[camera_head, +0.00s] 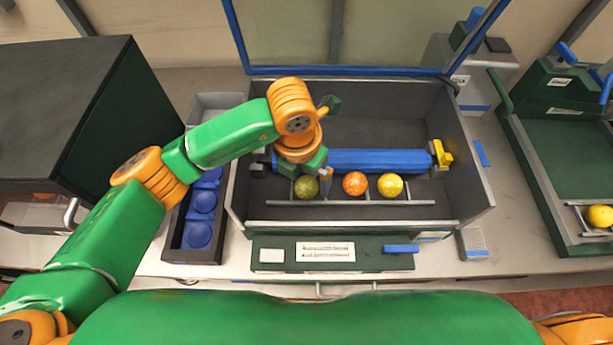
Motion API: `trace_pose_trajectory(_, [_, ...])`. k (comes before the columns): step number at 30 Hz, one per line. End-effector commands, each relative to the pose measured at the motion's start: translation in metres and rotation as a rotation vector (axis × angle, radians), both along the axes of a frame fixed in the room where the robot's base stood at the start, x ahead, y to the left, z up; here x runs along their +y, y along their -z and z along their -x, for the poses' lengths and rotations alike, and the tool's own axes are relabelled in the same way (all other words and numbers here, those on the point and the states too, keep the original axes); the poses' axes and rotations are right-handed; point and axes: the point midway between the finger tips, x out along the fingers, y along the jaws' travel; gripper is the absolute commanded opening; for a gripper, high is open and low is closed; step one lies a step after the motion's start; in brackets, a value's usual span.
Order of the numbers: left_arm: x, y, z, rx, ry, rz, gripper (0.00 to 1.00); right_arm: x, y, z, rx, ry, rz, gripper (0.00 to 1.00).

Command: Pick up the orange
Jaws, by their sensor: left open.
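Three round fruits sit in a row on a metal rack in front of a blue roller (375,161) inside a grey open box. The left one is a dull green fruit (306,188). The middle one is an orange-coloured fruit (354,184), and the right one is a yellow fruit (390,185). My left gripper (311,173) points down over the green fruit and partly covers its top; I cannot tell whether it touches it. The gripper is open, left of the orange-coloured fruit. My right gripper is out of view.
The grey box's wall (468,180) surrounds the rack. A narrow tray with blue cups (200,205) stands on its left, under my arm. A dark cabinet (60,110) stands at far left. A green machine (560,140) with another yellow fruit (599,216) stands at right.

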Motion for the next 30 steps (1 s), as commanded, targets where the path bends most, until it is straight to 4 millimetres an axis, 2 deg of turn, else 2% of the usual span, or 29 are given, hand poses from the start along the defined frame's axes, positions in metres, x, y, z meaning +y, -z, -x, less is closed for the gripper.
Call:
trace_pose_trajectory(3, [-0.001, 0.021, -0.001, 0.005, -0.001, -0.002, 1.00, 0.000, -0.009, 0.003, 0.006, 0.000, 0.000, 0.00])
trace_pose_trajectory(6, [-0.002, 0.032, -0.003, 0.001, 0.000, -0.002, 1.00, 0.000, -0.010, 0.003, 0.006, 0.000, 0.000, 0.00])
trace_pose_trajectory(12, [-0.002, 0.034, -0.003, -0.001, 0.001, 0.000, 1.00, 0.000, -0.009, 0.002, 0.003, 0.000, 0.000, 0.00])
trace_pose_trajectory(22, [-0.002, 0.034, -0.003, 0.000, 0.002, 0.000, 0.10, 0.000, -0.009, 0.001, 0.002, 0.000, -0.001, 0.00])
trace_pose_trajectory(30, [-0.002, 0.031, -0.004, -0.001, 0.001, 0.000, 0.10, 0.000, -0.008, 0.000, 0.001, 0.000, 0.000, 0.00])
